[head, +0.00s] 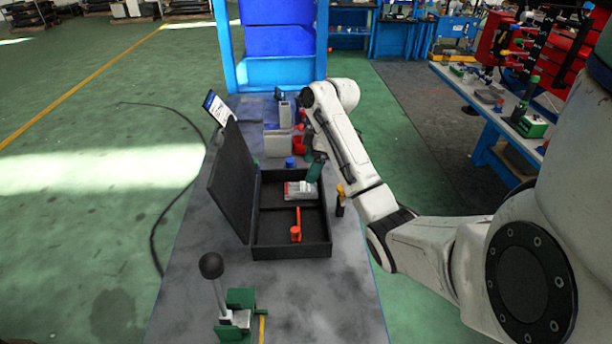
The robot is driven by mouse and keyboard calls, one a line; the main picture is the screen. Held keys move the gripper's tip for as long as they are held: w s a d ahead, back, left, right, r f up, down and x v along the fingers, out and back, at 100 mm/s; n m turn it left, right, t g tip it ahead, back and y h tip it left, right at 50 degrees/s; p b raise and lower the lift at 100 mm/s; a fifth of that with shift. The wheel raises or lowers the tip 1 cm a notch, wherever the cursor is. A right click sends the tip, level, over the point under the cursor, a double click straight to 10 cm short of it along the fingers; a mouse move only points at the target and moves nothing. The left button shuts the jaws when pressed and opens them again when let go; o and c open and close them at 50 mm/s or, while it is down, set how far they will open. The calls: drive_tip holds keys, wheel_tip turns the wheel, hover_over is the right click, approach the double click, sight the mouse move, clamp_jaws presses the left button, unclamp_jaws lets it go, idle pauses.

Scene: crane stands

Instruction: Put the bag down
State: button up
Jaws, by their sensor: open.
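A small pale packet with a reddish strip, which looks like the bag (299,191), lies in the upper compartment of the open black case (320,250). My gripper (312,178) is over the packet's upper right edge, with a dark green part showing at its end. It is open; its fingertips are small and partly hidden, and I cannot tell whether they touch the packet. An orange tool (296,233) is in the lower compartment. The case lid (231,180) stands raised on the left.
A lever device with a black knob (211,265) and green base stands at the near end of the grey table (350,300). Blue, red and grey items, including a grey block (278,143), stand behind the case. A small yellow-and-black item (340,198) is right of it.

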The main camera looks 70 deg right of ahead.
drive_tip(key=shift+p+v, duration=0.8)
drive_tip(key=shift+v, duration=1.05)
